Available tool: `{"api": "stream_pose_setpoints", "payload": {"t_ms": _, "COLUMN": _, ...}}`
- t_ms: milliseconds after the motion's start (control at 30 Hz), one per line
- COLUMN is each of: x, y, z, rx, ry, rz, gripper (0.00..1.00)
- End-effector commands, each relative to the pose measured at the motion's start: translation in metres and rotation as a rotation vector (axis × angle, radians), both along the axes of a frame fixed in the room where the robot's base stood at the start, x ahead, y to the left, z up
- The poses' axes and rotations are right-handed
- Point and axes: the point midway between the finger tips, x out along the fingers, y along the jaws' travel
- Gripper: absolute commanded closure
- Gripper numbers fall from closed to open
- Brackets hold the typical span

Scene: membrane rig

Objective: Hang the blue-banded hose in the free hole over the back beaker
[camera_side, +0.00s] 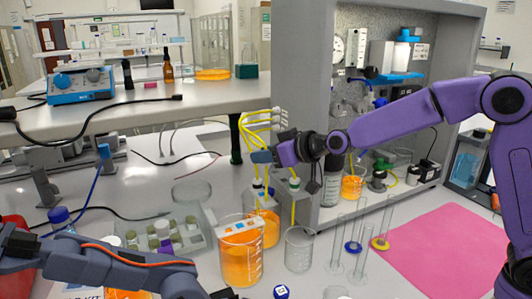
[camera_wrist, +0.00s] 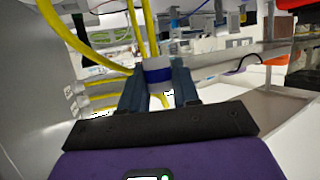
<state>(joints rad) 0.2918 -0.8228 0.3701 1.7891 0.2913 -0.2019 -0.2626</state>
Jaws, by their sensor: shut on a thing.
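The blue-banded hose (camera_wrist: 157,72) is yellow with a white and blue collar. My gripper (camera_wrist: 157,88) is shut on that collar in the wrist view, and a short yellow end shows below it. In the side view my gripper (camera_side: 262,157) is above the back beaker (camera_side: 268,228), which holds orange liquid. The held collar is hard to make out there. Yellow hoses with pale, green-marked collars hang below and beside my gripper. The front beaker (camera_side: 240,262) also holds orange liquid and has a white holed strip (camera_side: 238,226) across its top. The hole over the back beaker is not clear.
A clear beaker (camera_side: 299,252) stands right of the orange ones. Thin glass cylinders (camera_side: 357,248) stand by a pink mat (camera_side: 440,250). The grey cabinet wall (camera_side: 300,90) rises close behind my gripper. More yellow hoses (camera_side: 262,117) loop out of it. A second, grey arm (camera_side: 110,265) is front left.

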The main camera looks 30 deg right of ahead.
Motion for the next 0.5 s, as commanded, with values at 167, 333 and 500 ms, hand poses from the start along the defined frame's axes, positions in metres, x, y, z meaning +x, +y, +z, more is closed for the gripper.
{"api": "stream_pose_setpoints", "payload": {"t_ms": 167, "x": -0.0002, "y": 0.0002, "z": -0.0025, "rx": 0.0, "ry": 0.0, "rz": 0.001, "gripper": 0.98}}
{"api": "stream_pose_setpoints", "payload": {"t_ms": 333, "x": -0.0003, "y": 0.0003, "z": -0.0044, "rx": 0.0, "ry": 0.0, "rz": 0.001, "gripper": 0.98}}
{"api": "stream_pose_setpoints", "payload": {"t_ms": 500, "x": -0.0002, "y": 0.0001, "z": -0.0065, "rx": 0.001, "ry": 0.0, "rz": 0.0, "gripper": 0.98}}
